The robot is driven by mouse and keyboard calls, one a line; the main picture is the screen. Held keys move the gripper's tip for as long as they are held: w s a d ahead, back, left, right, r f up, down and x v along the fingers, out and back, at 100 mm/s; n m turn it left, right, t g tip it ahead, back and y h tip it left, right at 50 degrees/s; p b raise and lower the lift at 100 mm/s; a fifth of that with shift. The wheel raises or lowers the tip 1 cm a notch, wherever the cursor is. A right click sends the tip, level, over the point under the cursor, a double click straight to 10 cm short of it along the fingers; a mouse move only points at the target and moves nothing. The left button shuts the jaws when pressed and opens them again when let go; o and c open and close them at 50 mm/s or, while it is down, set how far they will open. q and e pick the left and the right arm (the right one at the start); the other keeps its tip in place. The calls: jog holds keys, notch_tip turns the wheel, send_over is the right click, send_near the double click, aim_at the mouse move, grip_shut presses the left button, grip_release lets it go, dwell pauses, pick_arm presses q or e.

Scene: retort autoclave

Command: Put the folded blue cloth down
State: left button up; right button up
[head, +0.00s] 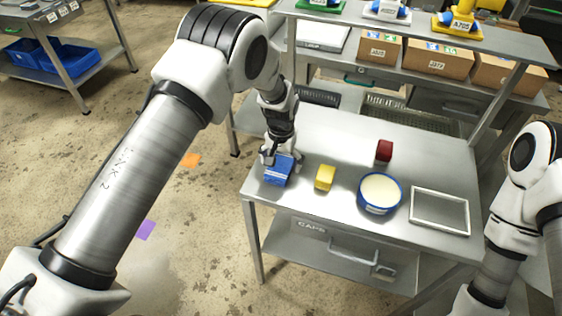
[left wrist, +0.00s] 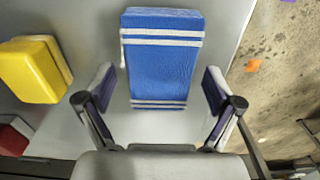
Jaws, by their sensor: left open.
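The folded blue cloth (head: 278,171) with white stripes lies on the metal table (head: 330,140), near its left edge. My left gripper (head: 281,155) is right at the cloth, at its far side in the head view. In the left wrist view the cloth (left wrist: 163,60) lies between the two spread fingers of the left gripper (left wrist: 160,95), with a gap on each side. The left gripper is open. My right arm shows at the right edge of the head view, but its gripper is not visible.
A yellow block (head: 325,178), a dark red block (head: 384,150), a blue round tub (head: 380,193) with cream contents and a white frame (head: 439,211) stand to the right of the cloth. A shelf with cardboard boxes (head: 433,59) rises behind. The table's left edge is close to the cloth.

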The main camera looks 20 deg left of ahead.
aim_at(281, 164)
pick_arm(q)
jog(key=shift+r, duration=0.6)
notch_tip(281, 164, up, 11)
jog(key=b, duration=0.2)
jog(key=shift+r, duration=0.1)
